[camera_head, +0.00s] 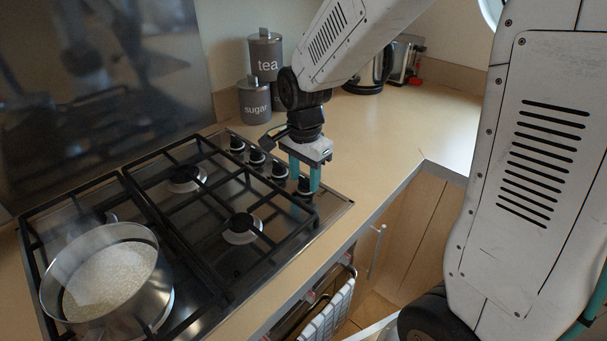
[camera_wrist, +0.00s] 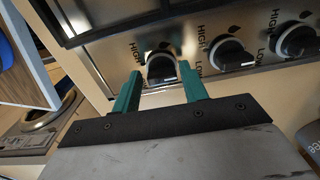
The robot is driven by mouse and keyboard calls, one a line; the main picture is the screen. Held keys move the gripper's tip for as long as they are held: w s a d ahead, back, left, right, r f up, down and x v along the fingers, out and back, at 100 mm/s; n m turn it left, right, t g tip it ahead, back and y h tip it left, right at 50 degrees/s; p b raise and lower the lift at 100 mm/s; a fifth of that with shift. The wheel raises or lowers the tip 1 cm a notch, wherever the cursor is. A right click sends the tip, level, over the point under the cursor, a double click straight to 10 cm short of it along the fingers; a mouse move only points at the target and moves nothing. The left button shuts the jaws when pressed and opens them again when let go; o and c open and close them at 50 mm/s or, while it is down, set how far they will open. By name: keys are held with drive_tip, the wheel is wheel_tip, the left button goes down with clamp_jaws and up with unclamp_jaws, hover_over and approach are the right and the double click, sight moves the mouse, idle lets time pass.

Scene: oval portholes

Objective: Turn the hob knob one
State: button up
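The hob's black knobs sit in a row on the steel panel along its right side. The nearest knob (camera_head: 304,186) is at the front end of the row. In the wrist view this knob (camera_wrist: 161,69) appears between the teal fingertips of my gripper (camera_wrist: 160,72). My gripper (camera_head: 305,176) points down at that end of the row, its fingers apart. I cannot tell whether the fingers touch the knob. Two other knobs show to the right in the wrist view, a middle one (camera_wrist: 229,54) and a farther one (camera_wrist: 297,41).
A steel pan (camera_head: 105,275) with pale contents stands on the front-left burner. Black pan grates (camera_head: 165,215) cover the hob. The tea canister (camera_head: 265,55) and sugar canister (camera_head: 254,100) stand behind the knobs.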

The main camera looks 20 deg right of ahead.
sight(304, 180)
drive_tip(key=shift+o, duration=0.5)
drive_tip(key=shift+r, duration=0.1)
drive_tip(key=shift+r, duration=0.35)
wheel_tip(304, 180, up, 7)
drive_tip(key=shift+f, duration=0.1)
